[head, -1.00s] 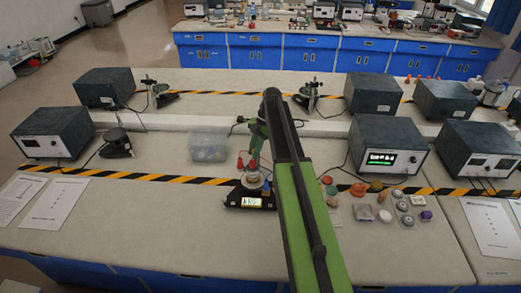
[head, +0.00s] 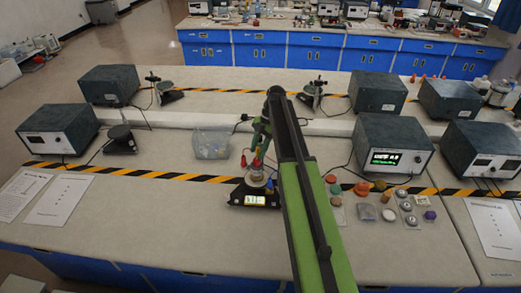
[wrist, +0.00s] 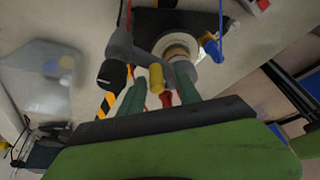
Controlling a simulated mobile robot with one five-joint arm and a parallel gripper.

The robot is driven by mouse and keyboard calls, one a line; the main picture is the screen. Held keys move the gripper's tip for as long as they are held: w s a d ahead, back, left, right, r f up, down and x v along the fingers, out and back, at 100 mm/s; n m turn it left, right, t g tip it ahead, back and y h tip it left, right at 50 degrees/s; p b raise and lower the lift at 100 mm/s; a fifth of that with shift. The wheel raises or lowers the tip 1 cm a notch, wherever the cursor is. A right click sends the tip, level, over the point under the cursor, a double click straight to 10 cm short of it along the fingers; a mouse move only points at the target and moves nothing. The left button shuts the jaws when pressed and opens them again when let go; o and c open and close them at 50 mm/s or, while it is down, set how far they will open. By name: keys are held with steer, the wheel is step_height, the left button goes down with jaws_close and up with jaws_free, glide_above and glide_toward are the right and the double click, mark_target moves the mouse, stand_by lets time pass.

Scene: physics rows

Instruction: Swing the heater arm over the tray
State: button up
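A black balance (head: 249,200) with a lit display stands at the front middle of the bench. A pale round tray (head: 256,179) sits on it; the tray also shows in the wrist view (wrist: 178,47). The heater arm (wrist: 122,47) is a grey piece with a black knob, reaching beside and partly across the tray in the wrist view; its exact overlap is unclear. A yellow cylinder (wrist: 156,79) and a red piece (wrist: 166,99) hang near it. My gripper (wrist: 158,88) has its green fingers apart on either side of them, with gaps visible. In the head view my arm hides part of this.
A clear plastic box (head: 211,144) stands left of the balance. A meter with a green display (head: 391,152) and several small pots and weights (head: 388,214) lie to the right. Striped tape (head: 130,173) crosses the bench. The front left surface is mostly clear.

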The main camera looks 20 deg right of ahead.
steer(key=shift+r, duration=0.2)
steer(key=p+v, duration=1.6)
steer(key=v, duration=0.1)
steer(key=shift+d, duration=0.1)
